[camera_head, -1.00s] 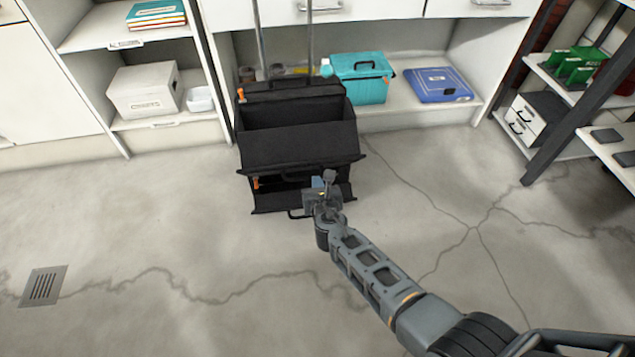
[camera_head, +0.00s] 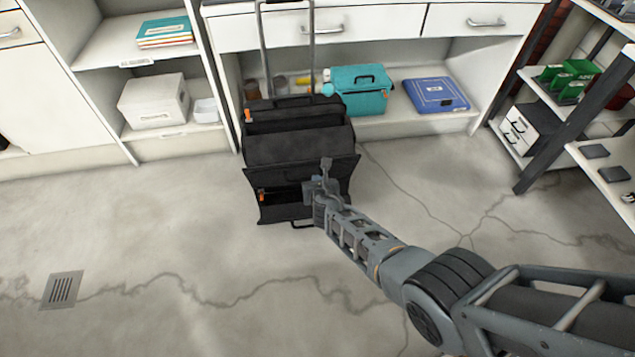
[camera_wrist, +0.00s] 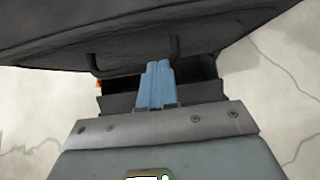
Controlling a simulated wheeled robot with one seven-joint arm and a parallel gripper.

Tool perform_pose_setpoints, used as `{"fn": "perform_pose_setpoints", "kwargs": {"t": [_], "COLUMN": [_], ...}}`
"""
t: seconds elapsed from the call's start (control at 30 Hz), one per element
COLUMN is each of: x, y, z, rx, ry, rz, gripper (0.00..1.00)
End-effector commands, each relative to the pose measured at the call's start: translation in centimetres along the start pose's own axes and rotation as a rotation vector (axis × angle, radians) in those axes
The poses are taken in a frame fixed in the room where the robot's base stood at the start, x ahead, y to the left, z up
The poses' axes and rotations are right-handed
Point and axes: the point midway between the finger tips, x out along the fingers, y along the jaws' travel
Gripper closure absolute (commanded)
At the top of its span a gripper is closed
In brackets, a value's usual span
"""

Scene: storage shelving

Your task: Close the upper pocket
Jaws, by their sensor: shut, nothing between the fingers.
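A black two-pocket trolley bag (camera_head: 300,150) stands upright on the floor before the cabinets. Its upper pocket's front panel (camera_head: 298,148) leans outward, leaving a dark gap (camera_head: 290,124) along the top. The lower pocket (camera_head: 283,194) also gapes, with an orange tab at its left. My gripper (camera_head: 318,186) is at the bag's lower front right, below the upper panel's edge. In the wrist view the shut blue fingers (camera_wrist: 156,84) point under a large black panel (camera_wrist: 130,35) with a handle along its lower edge. Whether the fingertips touch it is unclear.
A teal case (camera_head: 361,92) and a blue case (camera_head: 436,96) lie on the low shelf behind the bag. A dark-framed rack (camera_head: 565,120) stands at the right. The floor left and in front of the bag is clear.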

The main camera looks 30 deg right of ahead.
Motion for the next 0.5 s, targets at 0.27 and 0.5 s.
{"fn": "perform_pose_setpoints", "kwargs": {"t": [0.27, 0.5], "x": [1.1, 2.2], "y": [0.0, 0.0], "z": [2.8, 4.6], "rx": [0.001, 0.0], "ry": [-0.003, -0.002], "rz": [-0.001, -0.001], "gripper": [1.0, 1.0]}}
